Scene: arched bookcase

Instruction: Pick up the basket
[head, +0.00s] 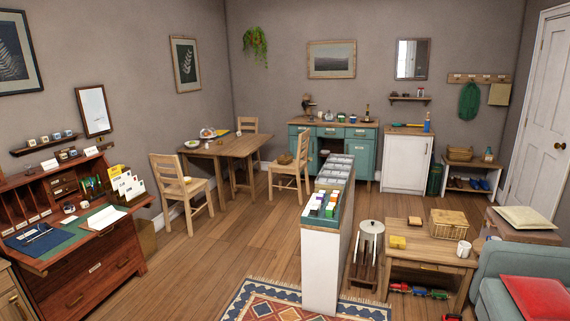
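A tan wicker basket (448,224) sits on the low wooden table at the right, near its back edge. It looks closed on top. A second tan basket-like box (460,153) sits on the white shoe bench by the back wall. A small brown item, perhaps also a basket, lies on the seat of a chair; it is too small to tell. My gripper is not in view.
The low wooden table (428,252) also holds a mug (464,248) and a yellow block (398,242). A narrow white divider (323,265) stands left of it, and a sofa (500,278) right. The wooden floor (237,247) is open left of the divider.

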